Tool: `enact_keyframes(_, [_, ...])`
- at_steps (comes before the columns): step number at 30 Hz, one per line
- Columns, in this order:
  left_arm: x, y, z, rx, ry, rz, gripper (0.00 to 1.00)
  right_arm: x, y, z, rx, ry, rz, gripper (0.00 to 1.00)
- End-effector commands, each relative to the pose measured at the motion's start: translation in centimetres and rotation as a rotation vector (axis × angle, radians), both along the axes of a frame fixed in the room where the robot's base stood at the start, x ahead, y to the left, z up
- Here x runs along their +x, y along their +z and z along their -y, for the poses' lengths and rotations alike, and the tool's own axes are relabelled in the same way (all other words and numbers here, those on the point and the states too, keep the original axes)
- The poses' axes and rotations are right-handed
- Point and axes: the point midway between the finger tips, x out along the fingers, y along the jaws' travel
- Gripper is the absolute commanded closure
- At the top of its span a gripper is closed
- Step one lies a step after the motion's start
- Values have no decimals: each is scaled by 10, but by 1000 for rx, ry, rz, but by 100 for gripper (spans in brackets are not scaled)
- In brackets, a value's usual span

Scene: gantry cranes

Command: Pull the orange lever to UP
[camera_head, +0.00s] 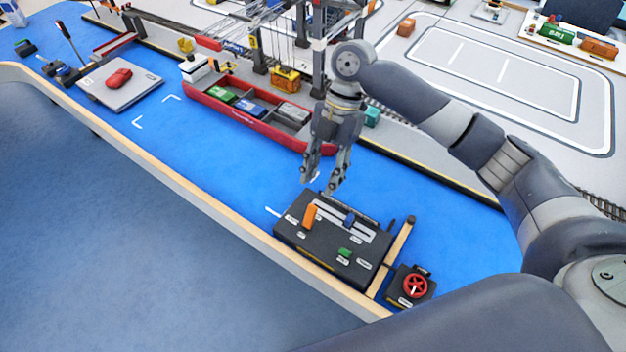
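The orange lever (310,215) stands up from the left part of a black control box (318,246) on the blue table. Small white labels lie around it, too small to read. My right gripper (321,185) points down just behind the box, above and beyond the lever in the picture. Its two fingers are apart with nothing between them, and it does not touch the lever. My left gripper is out of view.
The box also has a blue lever (349,219) and a green button (345,252). A red ship (243,116) with containers and a gantry crane stand behind. Blue surface left of the box is clear.

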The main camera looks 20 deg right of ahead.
Motion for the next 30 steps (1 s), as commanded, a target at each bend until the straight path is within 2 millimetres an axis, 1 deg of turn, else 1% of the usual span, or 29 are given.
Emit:
enact_keyframes(2, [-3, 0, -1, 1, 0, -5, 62, 2, 5, 3, 6, 16, -1, 62])
enact_keyframes(5, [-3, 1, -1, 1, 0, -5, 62, 1, 1, 2, 8, 24, -4, 62])
enact_keyframes(8, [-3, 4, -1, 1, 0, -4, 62, -3, -10, -2, 10, 24, -6, 62])
enact_keyframes(15, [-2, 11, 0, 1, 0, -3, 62, -15, -53, -16, 9, 22, -6, 62])
enact_keyframes(21, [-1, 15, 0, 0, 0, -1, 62, -22, -80, -26, 8, 23, -3, 62])
enact_keyframes(25, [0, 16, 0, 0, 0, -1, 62, -23, -89, -29, 9, 21, 0, 62])
enact_keyframes(30, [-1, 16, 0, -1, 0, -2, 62, -24, -93, -29, 8, 22, 0, 62])
